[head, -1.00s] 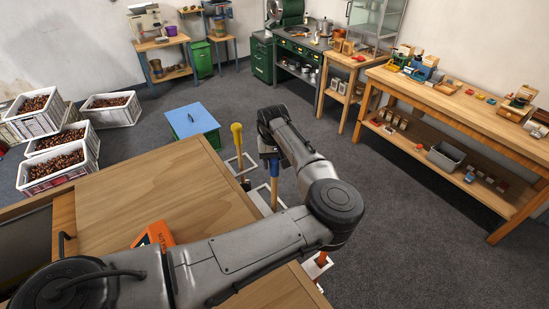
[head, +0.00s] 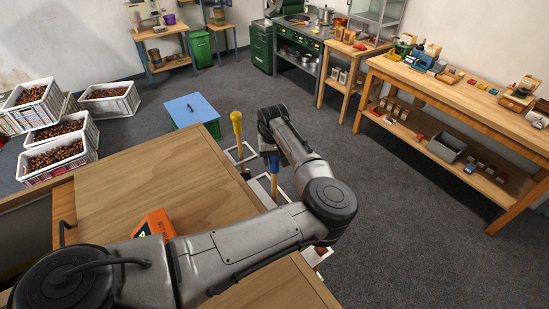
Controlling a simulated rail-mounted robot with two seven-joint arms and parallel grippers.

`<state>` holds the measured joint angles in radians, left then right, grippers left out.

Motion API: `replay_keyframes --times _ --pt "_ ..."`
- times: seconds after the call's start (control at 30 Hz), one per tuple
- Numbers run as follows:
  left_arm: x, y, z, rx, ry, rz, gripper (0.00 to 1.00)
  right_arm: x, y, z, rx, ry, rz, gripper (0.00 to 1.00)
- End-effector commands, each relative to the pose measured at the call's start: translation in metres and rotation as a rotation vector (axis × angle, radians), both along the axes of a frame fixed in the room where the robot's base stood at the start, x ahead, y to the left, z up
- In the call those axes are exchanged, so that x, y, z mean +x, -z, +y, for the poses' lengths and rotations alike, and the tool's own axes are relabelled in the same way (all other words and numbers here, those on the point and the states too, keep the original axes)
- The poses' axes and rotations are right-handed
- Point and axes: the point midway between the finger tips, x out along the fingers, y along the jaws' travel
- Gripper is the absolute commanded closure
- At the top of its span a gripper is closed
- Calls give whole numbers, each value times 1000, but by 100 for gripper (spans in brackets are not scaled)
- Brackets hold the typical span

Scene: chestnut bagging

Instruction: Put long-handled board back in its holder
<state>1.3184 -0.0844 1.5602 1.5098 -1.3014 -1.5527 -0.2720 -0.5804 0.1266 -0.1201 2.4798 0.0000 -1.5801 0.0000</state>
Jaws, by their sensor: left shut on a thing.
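My left gripper (head: 269,148) is beyond the far edge of the wooden table and is shut on a long blue handle (head: 273,163), which looks like that of the long-handled board. The handle points down, roughly upright, at the white-framed holder (head: 262,182). The board's lower end is hidden behind the table edge and my arm, so I cannot tell whether it is inside the frame. A yellow-handled tool (head: 237,126) stands upright in a neighbouring white frame, just left of my gripper. My right gripper is not in view.
The wooden table (head: 130,195) fills the lower left, with an orange box (head: 154,224) on it. A blue-lidded green bin (head: 192,110) stands behind the holder. Crates of chestnuts (head: 58,152) are at left, a long workbench (head: 460,100) at right. Floor between is clear.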

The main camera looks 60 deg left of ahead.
Motion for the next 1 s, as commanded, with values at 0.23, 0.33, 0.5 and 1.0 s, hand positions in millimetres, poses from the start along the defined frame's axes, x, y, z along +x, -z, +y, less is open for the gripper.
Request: replay_keyframes --times 0.23,0.33,0.5,1.0 --pt "0 0 0 1 0 0 52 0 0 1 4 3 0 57" --pt "0 -1 0 1 0 0 42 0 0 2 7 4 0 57" --pt "0 0 0 1 0 0 26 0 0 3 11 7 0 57" --pt "0 -11 0 0 0 1 23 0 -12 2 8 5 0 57"
